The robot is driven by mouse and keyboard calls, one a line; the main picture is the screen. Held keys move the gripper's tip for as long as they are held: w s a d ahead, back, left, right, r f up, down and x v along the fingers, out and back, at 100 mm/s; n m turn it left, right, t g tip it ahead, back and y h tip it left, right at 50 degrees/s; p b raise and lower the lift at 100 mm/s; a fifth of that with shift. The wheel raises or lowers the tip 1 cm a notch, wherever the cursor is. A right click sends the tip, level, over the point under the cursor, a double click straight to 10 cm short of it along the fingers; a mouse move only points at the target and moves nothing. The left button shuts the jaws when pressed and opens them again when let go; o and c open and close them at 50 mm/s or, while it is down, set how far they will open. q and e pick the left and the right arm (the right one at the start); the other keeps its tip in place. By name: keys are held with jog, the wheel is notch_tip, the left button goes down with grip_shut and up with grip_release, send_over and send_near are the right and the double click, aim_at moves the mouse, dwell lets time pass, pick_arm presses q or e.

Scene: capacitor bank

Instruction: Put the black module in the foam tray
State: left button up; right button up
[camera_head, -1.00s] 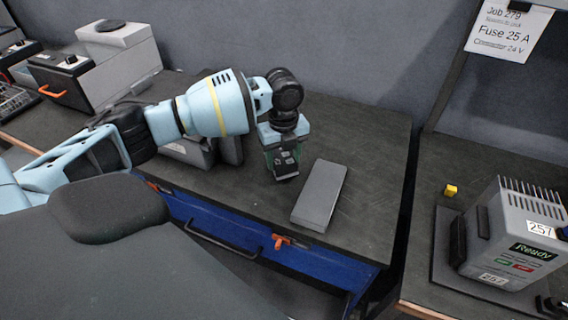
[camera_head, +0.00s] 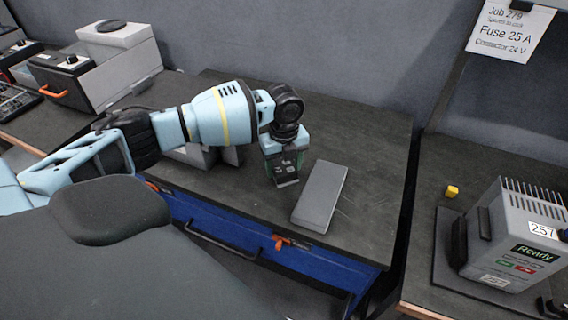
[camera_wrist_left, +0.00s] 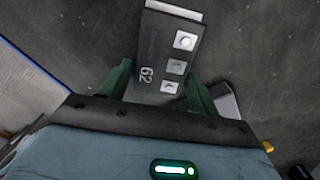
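The black module (camera_wrist_left: 165,55), marked 62 with several silver squares on its face, lies between the green fingers of my left gripper (camera_wrist_left: 160,85) in the left wrist view. The fingers flank it, with a thin gap at the left finger; the right finger is very near its edge, and contact cannot be told. In the head view the gripper (camera_head: 285,160) points down at the module (camera_head: 287,174) on the dark bench top, left of a long grey block (camera_head: 320,195). I cannot make out a foam tray for certain. My right gripper is not in view.
A blue drawer front (camera_head: 330,265) with an orange latch (camera_head: 281,242) is below the bench edge. A grey device marked 257 (camera_head: 515,235) and a small yellow cube (camera_head: 452,191) are on the right bench. The bench right of the grey block is clear.

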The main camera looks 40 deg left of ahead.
aim_at(285, 165)
pick_arm(q)
jog(key=shift+o, duration=1.2)
jog(key=shift+r, duration=0.1)
jog(key=shift+o, duration=0.3)
notch_tip(285, 165, up, 12)
jog(key=p, duration=0.1)
jog(key=f, duration=0.2)
jog(key=w+f, duration=0.1)
jog(key=f, duration=0.2)
jog(key=shift+a+f, duration=0.1)
jog(key=shift+a, duration=0.1)
jog(key=shift+w+f, duration=0.1)
jog(key=shift+w, duration=0.05)
jog(key=shift+a+f, duration=0.1)
jog(key=shift+f, duration=1.05)
jog(key=shift+s+a+f, duration=0.1)
jog(key=shift+a+f, duration=0.05)
jog(key=shift+f, duration=0.55)
jog(key=shift+s+a+f, duration=0.1)
jog(key=shift+a+f, duration=0.1)
jog(key=shift+f, duration=0.55)
jog(key=shift+s+a+f, duration=0.1)
jog(key=shift+a+f, duration=0.05)
jog(key=shift+f, duration=0.55)
jog(key=shift+w+f, duration=0.1)
jog(key=shift+f, duration=0.45)
